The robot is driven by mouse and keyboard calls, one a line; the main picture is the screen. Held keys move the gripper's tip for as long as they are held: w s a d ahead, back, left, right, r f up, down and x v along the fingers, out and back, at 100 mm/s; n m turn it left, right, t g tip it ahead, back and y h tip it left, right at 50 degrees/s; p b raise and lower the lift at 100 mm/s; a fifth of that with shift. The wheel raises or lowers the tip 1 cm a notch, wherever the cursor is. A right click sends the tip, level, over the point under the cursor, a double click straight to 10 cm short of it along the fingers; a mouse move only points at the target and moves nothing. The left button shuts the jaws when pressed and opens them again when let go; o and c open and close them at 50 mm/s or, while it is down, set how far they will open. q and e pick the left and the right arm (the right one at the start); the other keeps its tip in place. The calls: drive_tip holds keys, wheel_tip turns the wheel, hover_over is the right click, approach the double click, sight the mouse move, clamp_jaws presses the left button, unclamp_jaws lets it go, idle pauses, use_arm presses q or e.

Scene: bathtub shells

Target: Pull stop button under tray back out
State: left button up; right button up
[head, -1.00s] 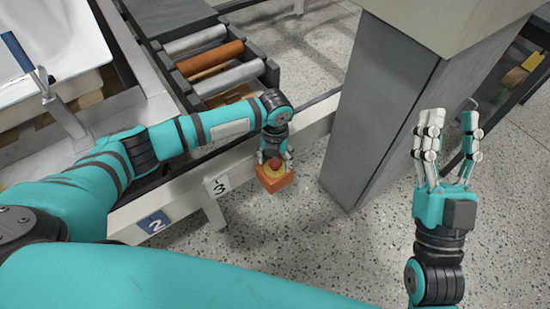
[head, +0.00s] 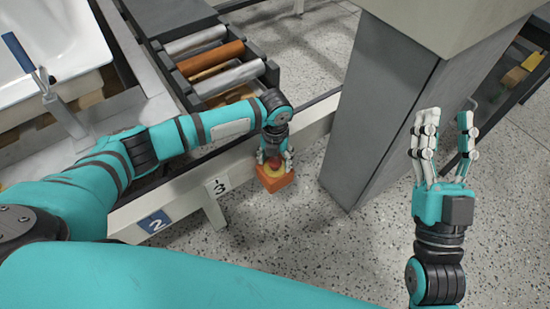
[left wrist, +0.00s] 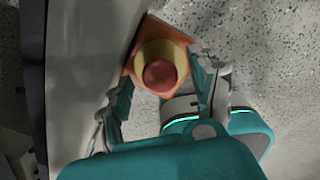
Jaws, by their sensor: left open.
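The stop button is a red cap on a yellow ring (left wrist: 160,72) in an orange box (head: 279,182), mounted at the edge of a pale rail. In the head view my left gripper (head: 274,158) is right at the button, with its fingers on either side of the cap. In the left wrist view my left gripper (left wrist: 158,98) has its fingers spread, one to each side of the button, and a gap shows between fingers and cap. My right gripper (head: 443,140) is open and empty, fingers up, at the right of the head view.
A grey pillar (head: 385,110) stands right of the button. A roller conveyor (head: 215,65) lies behind my left arm. A white tub shell (head: 50,45) is at the upper left. Plates marked 2 (head: 154,222) and 3 (head: 219,187) sit along the rail (head: 180,207). Speckled floor is free in front.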

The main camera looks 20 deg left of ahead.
use_arm(q)
drive_tip(key=shift+p, duration=0.3)
use_arm(e)
drive_tip(key=shift+w+f+g+h, duration=0.15)
drive_tip(key=shift+w+f+g, duration=0.25)
drive_tip(key=shift+f, duration=0.2)
drive_tip(key=shift+w+f+g+h, duration=0.15)
drive_tip(key=shift+w+f+g, duration=0.1)
drive_tip(key=shift+f+g, duration=0.3)
drive_tip(key=shift+w+f, duration=0.1)
drive_tip(key=shift+f, duration=0.05)
use_arm(q)
drive_tip(key=c, duration=1.2)
drive_tip(key=shift+r, duration=0.25)
drive_tip(key=shift+r+p, duration=0.1)
drive_tip(key=shift+p, duration=0.3)
drive_tip(key=o, duration=0.9)
drive_tip(key=shift+c, duration=0.2)
drive_tip(key=o, duration=0.3)
drive_tip(key=shift+o, duration=0.2)
use_arm(e)
drive_tip(key=f+g, duration=0.1)
drive_tip(key=w+f+g+h, duration=0.1)
drive_tip(key=f, duration=0.1)
drive_tip(key=shift+d+f, duration=0.1)
